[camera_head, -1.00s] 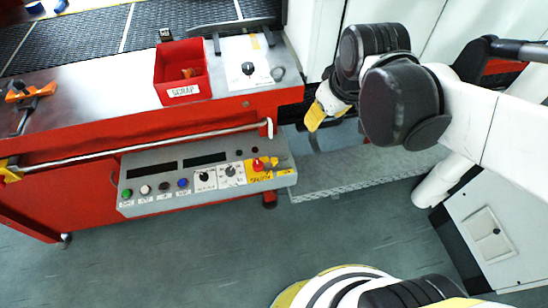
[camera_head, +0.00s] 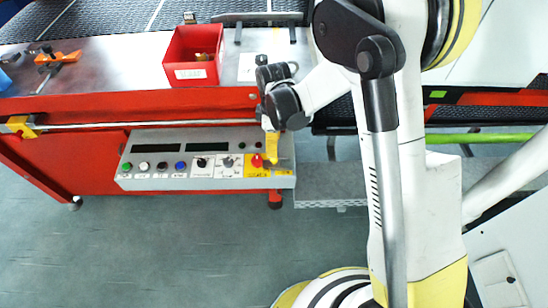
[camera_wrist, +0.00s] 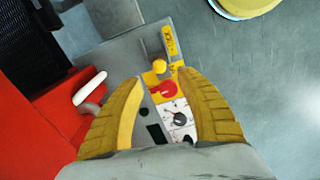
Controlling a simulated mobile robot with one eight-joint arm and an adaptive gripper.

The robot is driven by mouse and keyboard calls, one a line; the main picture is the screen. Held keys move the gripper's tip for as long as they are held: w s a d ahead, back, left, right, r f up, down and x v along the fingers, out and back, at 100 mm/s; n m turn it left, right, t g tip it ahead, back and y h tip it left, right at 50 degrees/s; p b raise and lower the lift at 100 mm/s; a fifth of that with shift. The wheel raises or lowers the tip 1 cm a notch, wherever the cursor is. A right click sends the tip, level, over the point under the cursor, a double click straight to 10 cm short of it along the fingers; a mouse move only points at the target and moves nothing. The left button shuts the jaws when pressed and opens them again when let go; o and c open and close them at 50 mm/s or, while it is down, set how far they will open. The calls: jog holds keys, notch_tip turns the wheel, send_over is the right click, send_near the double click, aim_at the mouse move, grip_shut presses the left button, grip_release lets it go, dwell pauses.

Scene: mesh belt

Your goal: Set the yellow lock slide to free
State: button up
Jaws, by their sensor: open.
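A yellow round knob (camera_wrist: 159,66), which looks like the lock slide, sits on the grey control panel (camera_wrist: 118,50) in the wrist view. Yellow labels lie beside it; their text is too small to read. A red button (camera_wrist: 165,92) on a yellow plate is right below it. My gripper (camera_wrist: 157,76) is open, its two yellow fingers pointing at the panel with the knob in the gap between them in the picture. I cannot tell whether they touch. In the head view my gripper (camera_head: 271,158) is over the panel's right end and hides the knob.
The panel carries several buttons and a black dial (camera_head: 202,162). A white-ended rail (camera_wrist: 88,88) runs along the red bench front (camera_head: 90,150), near my fingers. A red scrap bin (camera_head: 193,58) stands on the bench above. The floor in front is clear.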

notch_tip(320, 180, down, 8)
jog(key=b, duration=0.2)
jog(key=shift+r+b, duration=0.15)
jog(key=shift+b, duration=0.15)
grip_shut()
